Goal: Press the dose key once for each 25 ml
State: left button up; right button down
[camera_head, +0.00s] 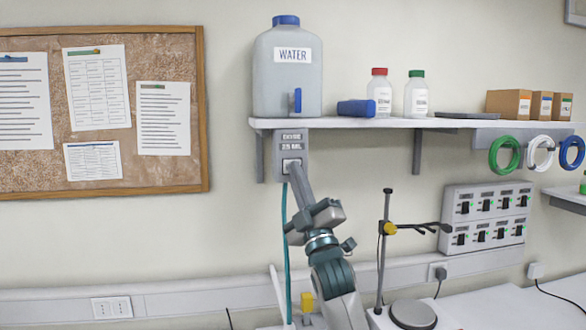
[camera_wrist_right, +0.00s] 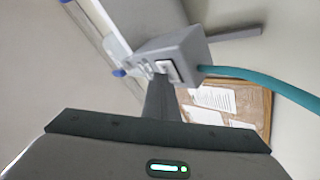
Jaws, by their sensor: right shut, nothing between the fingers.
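The grey dose box (camera_head: 291,142), marked "DOSE 25 ML", hangs under the left end of the shelf, below a water jug (camera_head: 287,72). A pale key (camera_head: 290,165) is on its front. My right gripper (camera_head: 295,172) is shut and empty, with its fingertips at the key. In the right wrist view the shut fingers (camera_wrist_right: 162,85) reach the light key (camera_wrist_right: 168,70) on the dose box (camera_wrist_right: 180,48). They overlap the key's lower edge; I cannot tell whether it is pushed in. A teal hose (camera_head: 285,215) hangs from the box. My left gripper is not in view.
The white shelf (camera_head: 390,123) holds two capped bottles, a blue item and small boxes. A stand with a clamp (camera_head: 387,230) rises right of my arm. A switch panel (camera_head: 486,217) is on the wall. A cork board (camera_head: 100,110) hangs at left.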

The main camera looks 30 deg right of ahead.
jog(key=shift+s, duration=0.15)
jog(key=shift+s+a, duration=0.2)
jog(key=shift+s, duration=0.5)
jog(key=shift+s, duration=0.1)
jog(key=s, duration=0.2)
jog(key=s+a+p, duration=0.1)
jog(key=s, duration=0.1)
jog(key=shift+s+a+p, duration=0.15)
jog(key=shift+s+p, duration=0.15)
jog(key=shift+s, duration=0.05)
dwell(0.3)
dwell(0.7)
